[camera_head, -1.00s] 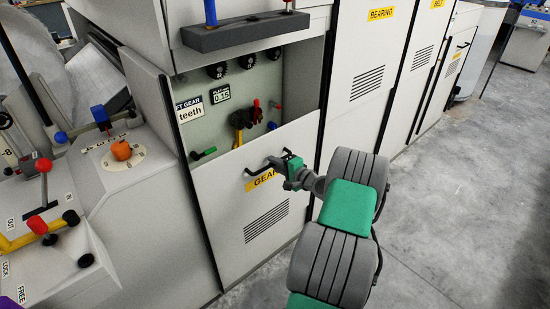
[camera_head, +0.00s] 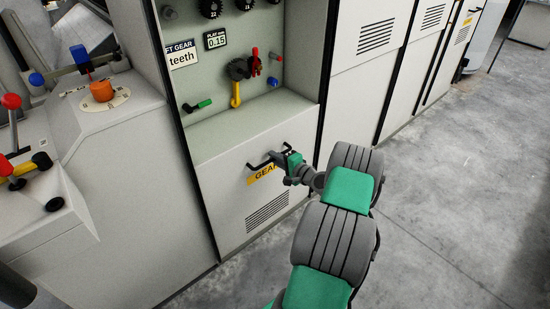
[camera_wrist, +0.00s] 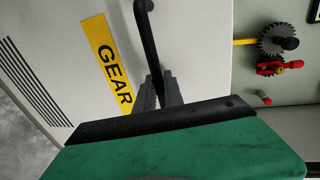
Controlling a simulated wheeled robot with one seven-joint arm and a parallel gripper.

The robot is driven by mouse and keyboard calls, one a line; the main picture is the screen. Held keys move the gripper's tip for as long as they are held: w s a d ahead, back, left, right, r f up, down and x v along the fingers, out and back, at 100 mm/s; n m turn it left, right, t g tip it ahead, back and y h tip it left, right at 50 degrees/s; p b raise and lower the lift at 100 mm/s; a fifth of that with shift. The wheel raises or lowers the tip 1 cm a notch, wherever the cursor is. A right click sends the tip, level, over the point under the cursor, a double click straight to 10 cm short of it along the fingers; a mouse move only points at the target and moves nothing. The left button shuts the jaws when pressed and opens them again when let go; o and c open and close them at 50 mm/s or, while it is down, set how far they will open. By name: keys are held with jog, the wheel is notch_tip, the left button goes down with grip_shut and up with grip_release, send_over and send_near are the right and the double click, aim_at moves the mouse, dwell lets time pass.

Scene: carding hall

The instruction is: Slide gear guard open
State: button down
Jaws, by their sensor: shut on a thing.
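The gear guard (camera_head: 225,170) is a pale grey panel with a yellow GEAR label (camera_head: 262,175), a vent and a black bar handle (camera_head: 264,161). It stands low in its frame, and the recess above it is uncovered. My gripper (camera_head: 287,160) is at the right part of the handle, shut on it. In the wrist view the fingers (camera_wrist: 161,92) close around the black handle (camera_wrist: 150,45) beside the GEAR label (camera_wrist: 106,62).
A console with an orange knob (camera_head: 102,90) stands left. Bare floor (camera_head: 450,190) lies to the right.

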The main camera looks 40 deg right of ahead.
jog(key=c, duration=1.5)
grip_release()
jog(key=shift+o, duration=0.2)
jog(key=p+v, duration=0.1)
jog(key=v, duration=0.7)
jog(key=shift+p, duration=0.35)
